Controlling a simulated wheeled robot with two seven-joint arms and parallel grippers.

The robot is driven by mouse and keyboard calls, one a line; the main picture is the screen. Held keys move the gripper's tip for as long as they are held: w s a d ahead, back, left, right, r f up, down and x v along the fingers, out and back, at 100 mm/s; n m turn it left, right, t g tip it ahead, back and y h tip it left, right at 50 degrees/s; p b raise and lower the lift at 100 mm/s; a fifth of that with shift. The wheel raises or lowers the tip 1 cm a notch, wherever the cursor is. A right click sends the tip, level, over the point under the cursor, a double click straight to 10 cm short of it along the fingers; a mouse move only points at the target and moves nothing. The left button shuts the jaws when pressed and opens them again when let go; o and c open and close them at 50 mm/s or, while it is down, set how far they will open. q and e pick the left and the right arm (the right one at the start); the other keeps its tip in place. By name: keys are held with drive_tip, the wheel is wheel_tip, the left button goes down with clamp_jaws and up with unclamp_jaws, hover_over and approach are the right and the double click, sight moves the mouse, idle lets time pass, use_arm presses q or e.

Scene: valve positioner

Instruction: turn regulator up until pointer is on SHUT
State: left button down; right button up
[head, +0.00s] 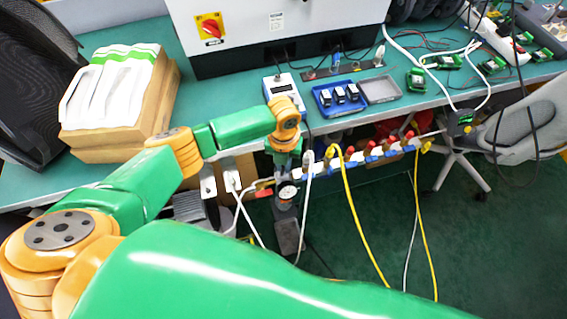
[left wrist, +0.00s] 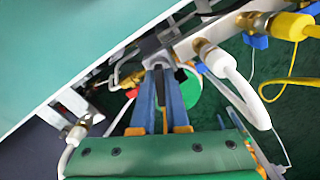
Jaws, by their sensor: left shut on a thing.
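The regulator hangs at the bench's front edge, with a small round white gauge (head: 287,191) below my gripper. The gauge's pointer and any SHUT mark are too small to read. My left gripper (head: 284,160) comes down on the regulator from above and is shut on its knob, which the fingers mostly hide. In the left wrist view the gripper's two blue-grey fingers (left wrist: 160,78) close around the part beneath a grey bracket (left wrist: 165,38). A green and white round part shows just right of the fingers. My right gripper is out of view.
A row of valves (head: 370,154) with yellow and white hoses runs right of the regulator. A blue tray (head: 339,98) and a white meter (head: 283,88) sit on the bench above. Paper-topped boxes (head: 118,100) stand left; a grey chair (head: 520,125) stands right.

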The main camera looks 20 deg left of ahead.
use_arm(q)
drive_tip(key=c, duration=0.9)
unclamp_jaws()
wheel_tip(320, 180, up, 7)
drive_tip(key=shift+r, duration=0.1)
